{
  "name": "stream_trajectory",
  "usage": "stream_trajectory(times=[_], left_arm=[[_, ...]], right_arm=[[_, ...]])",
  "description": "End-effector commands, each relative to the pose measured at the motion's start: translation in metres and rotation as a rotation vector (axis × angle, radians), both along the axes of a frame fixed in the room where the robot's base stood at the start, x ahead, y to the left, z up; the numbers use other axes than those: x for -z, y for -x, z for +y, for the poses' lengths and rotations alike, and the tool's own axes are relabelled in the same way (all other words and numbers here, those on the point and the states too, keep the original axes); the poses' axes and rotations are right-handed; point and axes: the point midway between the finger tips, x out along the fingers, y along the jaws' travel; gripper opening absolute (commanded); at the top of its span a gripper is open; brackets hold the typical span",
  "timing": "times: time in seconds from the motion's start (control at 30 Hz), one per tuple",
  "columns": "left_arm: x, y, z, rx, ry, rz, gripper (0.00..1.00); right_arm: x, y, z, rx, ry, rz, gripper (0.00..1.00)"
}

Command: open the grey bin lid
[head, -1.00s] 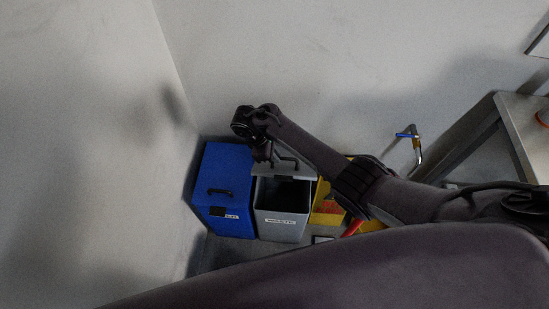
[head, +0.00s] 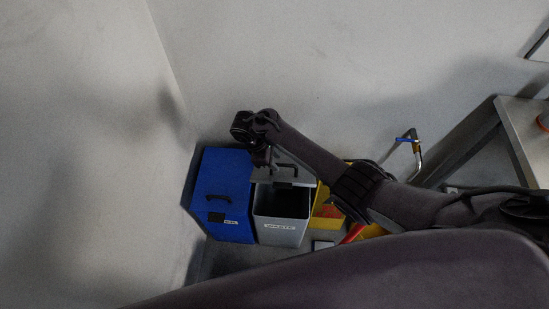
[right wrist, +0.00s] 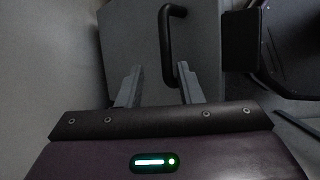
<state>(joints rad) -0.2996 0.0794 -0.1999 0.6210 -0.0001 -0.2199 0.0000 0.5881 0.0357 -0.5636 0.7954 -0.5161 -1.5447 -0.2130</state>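The grey bin (head: 281,231) stands at the wall with a white label on its front. Its lid (head: 292,178) is raised at the back and the dark inside shows below it. The lid also shows in the right wrist view (right wrist: 133,38), with a black bar handle (right wrist: 166,45) on it. My right gripper (head: 265,160) is above the lid's left part. In the right wrist view its two fingers (right wrist: 159,72) are apart with nothing gripped, and the handle's lower end is close to the right finger. Whether they touch I cannot tell. My left gripper is not seen.
A blue bin (head: 222,180) with a shut lid and black handle stands close on the left. A yellow bin (head: 327,213) is on the right, partly behind my right arm. A metal-framed table (head: 522,130) is at the far right.

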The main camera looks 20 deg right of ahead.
Motion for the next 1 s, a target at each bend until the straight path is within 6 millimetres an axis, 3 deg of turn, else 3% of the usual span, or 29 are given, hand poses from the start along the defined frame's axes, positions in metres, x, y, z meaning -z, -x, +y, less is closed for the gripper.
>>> stream_trajectory(times=[0.5, 0.83, 1.0], left_arm=[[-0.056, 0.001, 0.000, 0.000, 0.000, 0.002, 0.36], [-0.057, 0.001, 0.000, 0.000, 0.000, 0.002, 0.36], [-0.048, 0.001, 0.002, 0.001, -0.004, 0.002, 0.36]], right_arm=[[-0.069, -0.007, 0.026, 0.001, -0.001, -0.003, 0.33], [-0.071, -0.008, 0.028, 0.002, 0.001, -0.003, 0.33], [-0.063, -0.009, 0.024, -0.048, -0.011, -0.004, 0.10]])
